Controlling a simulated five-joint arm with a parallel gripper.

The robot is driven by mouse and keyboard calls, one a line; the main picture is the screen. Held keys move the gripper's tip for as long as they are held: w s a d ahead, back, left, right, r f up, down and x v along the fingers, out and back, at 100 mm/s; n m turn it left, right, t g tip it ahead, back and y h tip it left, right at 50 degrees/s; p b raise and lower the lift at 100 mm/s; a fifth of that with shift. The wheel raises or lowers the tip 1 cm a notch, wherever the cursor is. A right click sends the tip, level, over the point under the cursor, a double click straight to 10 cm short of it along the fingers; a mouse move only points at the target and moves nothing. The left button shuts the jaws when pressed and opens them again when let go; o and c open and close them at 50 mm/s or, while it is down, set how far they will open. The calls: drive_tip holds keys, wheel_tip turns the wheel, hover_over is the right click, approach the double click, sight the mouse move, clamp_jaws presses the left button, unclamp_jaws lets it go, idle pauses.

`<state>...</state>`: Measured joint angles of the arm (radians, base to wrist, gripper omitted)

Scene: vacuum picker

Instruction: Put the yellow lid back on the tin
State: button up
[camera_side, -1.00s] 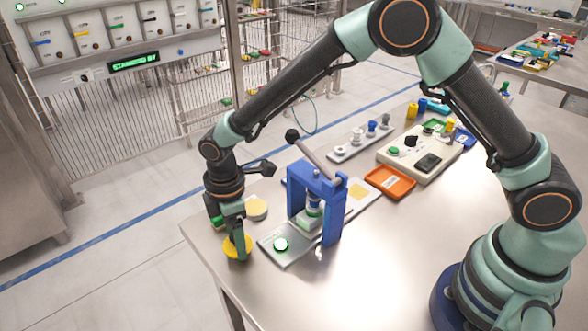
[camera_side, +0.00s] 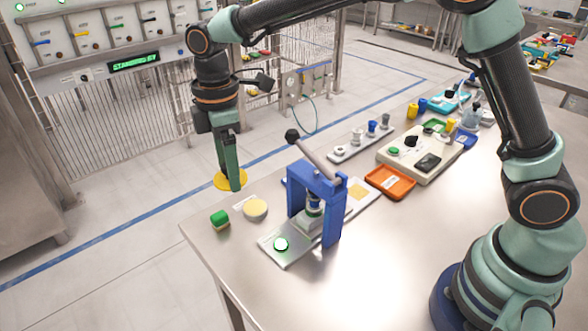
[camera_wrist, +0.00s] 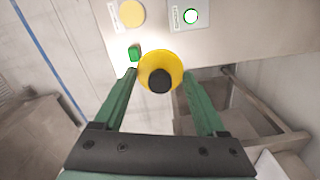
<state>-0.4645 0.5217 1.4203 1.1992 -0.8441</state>
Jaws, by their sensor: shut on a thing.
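The yellow lid (camera_side: 221,182), a round disc, is held up in the air by my gripper (camera_side: 232,183). In the wrist view the lid (camera_wrist: 148,62) shows a dark round knob and sits between the two green fingers of my gripper (camera_wrist: 161,72), which is shut on it. The fingers hide part of the lid in the side view. A low round thing with a pale yellow top, which looks like the tin (camera_side: 255,208), stands on the table below and to the right of the lid. It also shows in the wrist view (camera_wrist: 132,13), beside a white label.
A green block (camera_side: 220,219) sits left of the tin near the table edge. A blue lever press (camera_side: 333,215) with a lit green button (camera_side: 281,244) stands to the right. Behind it are an orange tray (camera_side: 390,183) and a beige box (camera_side: 420,152).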

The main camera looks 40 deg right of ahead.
approach(255, 207)
drive_tip(key=shift+f, duration=3.05)
drive_tip(key=shift+f, duration=0.15)
drive_tip(key=o, duration=1.3)
drive_tip(key=shift+r, duration=3.5)
